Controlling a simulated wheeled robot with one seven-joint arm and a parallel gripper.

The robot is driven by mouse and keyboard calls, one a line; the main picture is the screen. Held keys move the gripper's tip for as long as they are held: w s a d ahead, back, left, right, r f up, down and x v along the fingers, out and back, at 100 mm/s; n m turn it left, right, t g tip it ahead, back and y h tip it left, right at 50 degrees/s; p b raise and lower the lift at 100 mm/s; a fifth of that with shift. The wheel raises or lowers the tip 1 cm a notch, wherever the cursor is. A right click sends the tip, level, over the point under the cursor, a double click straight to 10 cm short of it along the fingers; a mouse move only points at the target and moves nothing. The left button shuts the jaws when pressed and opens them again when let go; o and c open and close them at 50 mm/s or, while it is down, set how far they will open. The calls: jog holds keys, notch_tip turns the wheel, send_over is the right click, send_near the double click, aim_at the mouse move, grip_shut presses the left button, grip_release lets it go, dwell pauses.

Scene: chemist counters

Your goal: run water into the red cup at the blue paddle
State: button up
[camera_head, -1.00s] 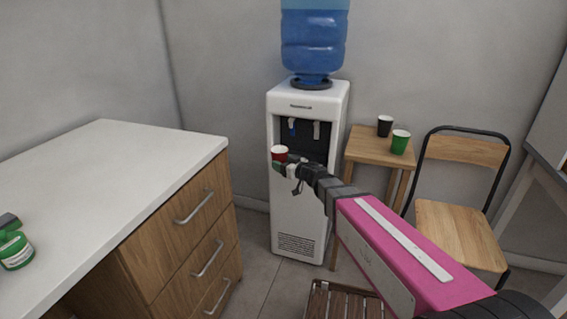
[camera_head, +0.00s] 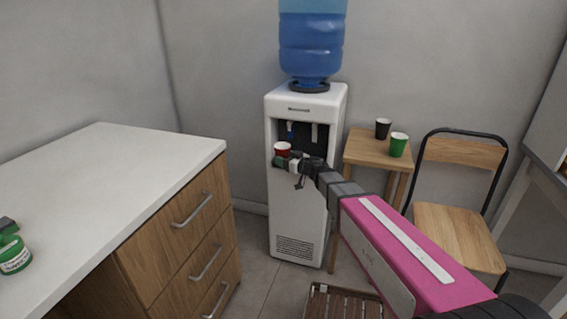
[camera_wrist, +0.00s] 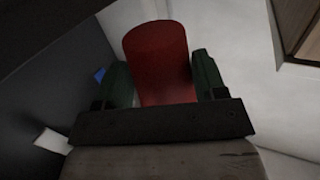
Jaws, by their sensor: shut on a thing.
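A white paddle (camera_head: 314,133) is to the right. The cup's inside is too small to judge.
A wooden side table (camera_head: 372,148) right of the dispenser holds a black cup (camera_head: 382,128) and a green cup (camera_head: 398,144). A chair (camera_head: 458,230) stands farther right. A white counter (camera_head: 110,190) with drawers fills the left. A slatted wooden stool (camera_head: 340,303) is low in front.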

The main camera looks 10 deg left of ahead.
jog(key=shift+w+d, duration=0.15)
jog(key=shift+w, duration=1.6)
jog(key=shift+w+d, duration=0.15)
jog(key=shift+w, duration=1.6)
jog(key=shift+w, duration=0.35)
jog(key=shift+s, duration=0.1)
jog(key=shift+s+a, duration=0.2)
jog(key=shift+s, duration=2.25)
jog(key=s, duration=1)
jog(key=shift+a, duration=0.4)
jog(key=shift+w, duration=0.15)
